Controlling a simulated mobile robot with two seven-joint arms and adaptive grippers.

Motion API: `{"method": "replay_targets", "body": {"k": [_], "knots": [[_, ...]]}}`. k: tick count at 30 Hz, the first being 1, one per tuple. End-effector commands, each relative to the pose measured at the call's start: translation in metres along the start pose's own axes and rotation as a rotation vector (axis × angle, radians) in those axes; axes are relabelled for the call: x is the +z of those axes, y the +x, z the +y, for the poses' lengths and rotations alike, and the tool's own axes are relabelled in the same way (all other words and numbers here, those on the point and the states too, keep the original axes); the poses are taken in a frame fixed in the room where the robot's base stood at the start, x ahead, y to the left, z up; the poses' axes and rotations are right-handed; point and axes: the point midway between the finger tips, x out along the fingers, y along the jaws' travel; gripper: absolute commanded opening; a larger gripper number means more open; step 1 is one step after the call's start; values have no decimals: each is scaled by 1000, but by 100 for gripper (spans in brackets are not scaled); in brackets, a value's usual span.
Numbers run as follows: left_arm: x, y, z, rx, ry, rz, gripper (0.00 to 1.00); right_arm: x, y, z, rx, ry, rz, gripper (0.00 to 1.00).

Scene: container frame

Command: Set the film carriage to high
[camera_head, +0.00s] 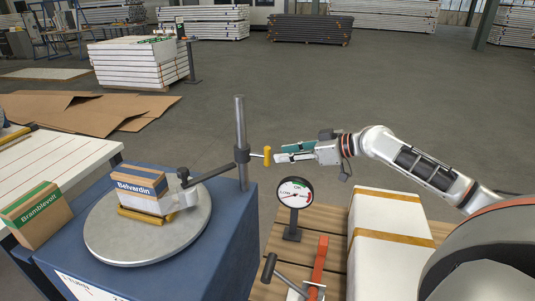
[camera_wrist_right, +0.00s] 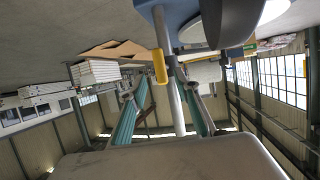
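The film carriage (camera_head: 241,153) is a dark collar about midway up the visible grey mast (camera_head: 240,120). A dark arm (camera_head: 213,174) runs from it down-left toward the box on the turntable. A yellow handle (camera_head: 267,155) sticks out on its right; it also shows in the right wrist view (camera_wrist_right: 160,67). My right gripper (camera_head: 279,154) is just right of the handle, its teal-lined fingers apart. In the wrist view, the handle appears between the spread fingertips (camera_wrist_right: 155,85), with no visible grip on it. My left gripper is not in view.
A dial gauge (camera_head: 294,193), a lever (camera_head: 268,268) and a white taped box (camera_head: 388,220) stand below my right arm.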

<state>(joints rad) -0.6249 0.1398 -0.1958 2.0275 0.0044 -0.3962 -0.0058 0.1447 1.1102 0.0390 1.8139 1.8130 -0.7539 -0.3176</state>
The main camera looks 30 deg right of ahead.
Motion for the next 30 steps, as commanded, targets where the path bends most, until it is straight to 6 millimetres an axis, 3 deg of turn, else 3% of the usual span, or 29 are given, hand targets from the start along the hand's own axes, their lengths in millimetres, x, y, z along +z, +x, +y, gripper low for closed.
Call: {"method": "replay_targets", "body": {"k": [7, 18, 30], "knots": [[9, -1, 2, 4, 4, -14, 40, -1, 27, 0, 0, 1, 4, 32], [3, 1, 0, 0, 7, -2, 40, 0, 66, 0, 0, 2, 0, 32], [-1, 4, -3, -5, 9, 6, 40, 0, 71, 0, 0, 0, -1, 32]]}}
